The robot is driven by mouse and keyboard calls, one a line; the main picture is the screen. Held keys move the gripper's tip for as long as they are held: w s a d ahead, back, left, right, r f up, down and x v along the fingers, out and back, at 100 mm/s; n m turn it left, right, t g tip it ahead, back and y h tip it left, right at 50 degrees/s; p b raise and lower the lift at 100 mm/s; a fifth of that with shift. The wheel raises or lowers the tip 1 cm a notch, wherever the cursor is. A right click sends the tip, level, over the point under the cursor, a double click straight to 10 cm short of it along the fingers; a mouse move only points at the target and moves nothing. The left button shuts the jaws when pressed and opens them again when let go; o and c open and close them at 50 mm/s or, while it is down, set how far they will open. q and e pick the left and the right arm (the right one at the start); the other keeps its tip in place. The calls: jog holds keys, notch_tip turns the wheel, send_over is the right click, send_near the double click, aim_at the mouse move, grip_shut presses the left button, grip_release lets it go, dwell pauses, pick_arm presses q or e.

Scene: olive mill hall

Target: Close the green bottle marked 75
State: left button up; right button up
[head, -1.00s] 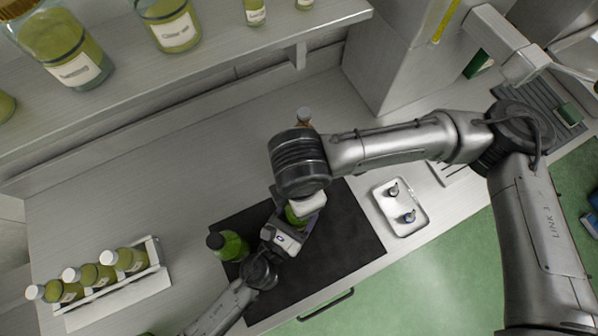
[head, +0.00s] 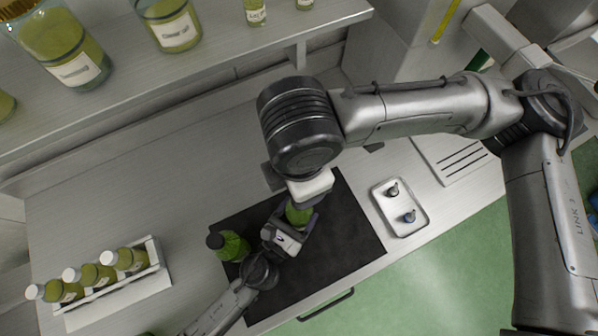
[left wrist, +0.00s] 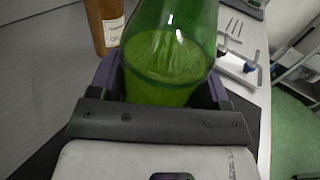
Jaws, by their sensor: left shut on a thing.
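A green glass bottle (head: 298,214) stands in my left gripper (head: 290,227) above the black mat (head: 335,250). In the left wrist view the bottle (left wrist: 168,60) is between the two fingers, with green liquid inside. Its top is out of that view, and no number can be read on it. My right gripper (head: 311,187) is just above this bottle in the head view. Its fingers are hidden, so I cannot tell its jaws or whether it touches the bottle. A second green bottle (head: 232,248) with a dark top stands at the mat's left.
A small white tray (head: 389,222) right of the mat holds two small dark stopper-like pieces. A white rack (head: 125,285) with several white-capped bottles is at left. A brown labelled bottle (left wrist: 104,24) stands behind the held bottle. The counter's middle left is clear.

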aim_at(292, 225)
pick_arm(q)
jog(key=o, duration=1.8)
jog(key=b+v, duration=0.1)
jog(key=v, duration=0.4)
jog(key=shift+s+a+f+b, duration=0.15)
jog(key=shift+s+b, duration=0.1)
jog(key=shift+b, duration=0.1)
jog(key=shift+b+v, duration=0.3)
jog(key=shift+v, duration=0.65)
pick_arm(e)
jog(key=shift+f, duration=1.15)
